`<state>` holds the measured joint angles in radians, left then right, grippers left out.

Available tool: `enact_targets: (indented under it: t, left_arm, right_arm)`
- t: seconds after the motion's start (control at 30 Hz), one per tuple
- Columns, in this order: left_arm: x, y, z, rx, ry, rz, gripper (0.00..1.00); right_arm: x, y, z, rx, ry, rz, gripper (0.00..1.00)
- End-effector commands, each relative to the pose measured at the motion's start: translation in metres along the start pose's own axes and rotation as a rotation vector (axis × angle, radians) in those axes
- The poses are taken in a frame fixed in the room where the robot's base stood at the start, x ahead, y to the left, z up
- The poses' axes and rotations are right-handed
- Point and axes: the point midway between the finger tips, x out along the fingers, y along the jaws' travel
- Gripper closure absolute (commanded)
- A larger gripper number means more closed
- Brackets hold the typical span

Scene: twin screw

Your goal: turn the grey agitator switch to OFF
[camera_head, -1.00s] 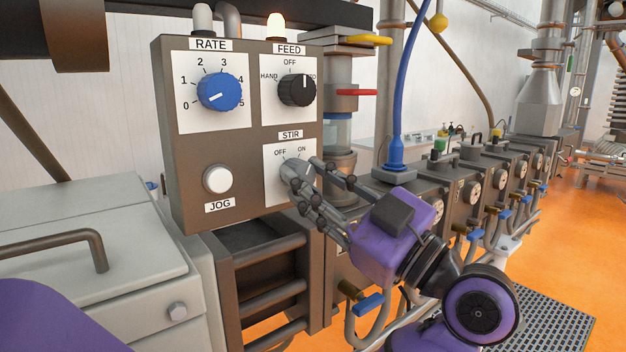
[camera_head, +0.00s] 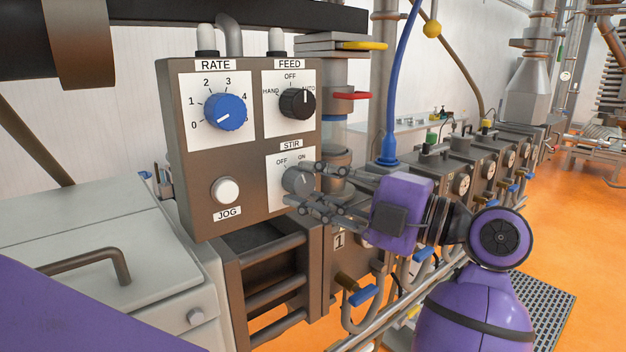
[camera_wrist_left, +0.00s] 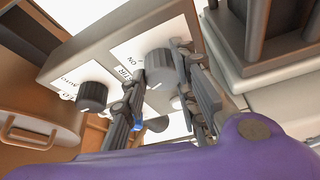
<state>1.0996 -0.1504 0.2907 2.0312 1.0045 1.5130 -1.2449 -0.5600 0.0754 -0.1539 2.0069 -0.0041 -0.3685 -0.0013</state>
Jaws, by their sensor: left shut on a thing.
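The grey agitator switch (camera_head: 296,180) is a round knob on the white STIR plate (camera_head: 274,196), low on the right of the brown control box. OFF is printed at its upper left and ON at its upper right. My left gripper (camera_head: 309,186) reaches in from the right and is shut on the switch, one finger above and one below. In the left wrist view the switch (camera_wrist_left: 158,64) sits between the fingers. My right gripper is not in view.
The black FEED knob (camera_head: 297,104) is just above, and the blue RATE knob (camera_head: 225,112) and white JOG button (camera_head: 226,190) are to the left. A pipe with a red handle (camera_head: 350,96) stands close on the right. Railings (camera_head: 275,286) lie below the box.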

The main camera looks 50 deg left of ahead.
Motion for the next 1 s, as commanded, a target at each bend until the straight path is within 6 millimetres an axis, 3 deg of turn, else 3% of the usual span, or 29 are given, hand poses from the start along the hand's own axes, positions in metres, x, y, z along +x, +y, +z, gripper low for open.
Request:
enact_targets:
  t: [0.03,0.4,0.9,0.93,1.0]
  left_arm:
    - [-0.0007,0.0091,-0.0012,-0.035,-0.004,0.003,0.99]
    - [-0.0001,0.0097,-0.0022,-0.167,-0.003,-0.049,0.99]
    - [0.0001,0.0097,-0.0026,-0.186,-0.003,-0.056,0.99]
    - [0.0001,0.0098,-0.0026,-0.186,-0.003,-0.056,0.71]
    - [0.0,0.0095,-0.0026,-0.186,-0.003,-0.057,0.62]
  right_arm:
    - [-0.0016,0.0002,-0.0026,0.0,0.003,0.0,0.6]
    - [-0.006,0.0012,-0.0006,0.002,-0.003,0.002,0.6]
    - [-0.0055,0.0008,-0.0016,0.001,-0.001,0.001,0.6]
    - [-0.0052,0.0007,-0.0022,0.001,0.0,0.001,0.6]
    - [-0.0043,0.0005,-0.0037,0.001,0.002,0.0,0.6]
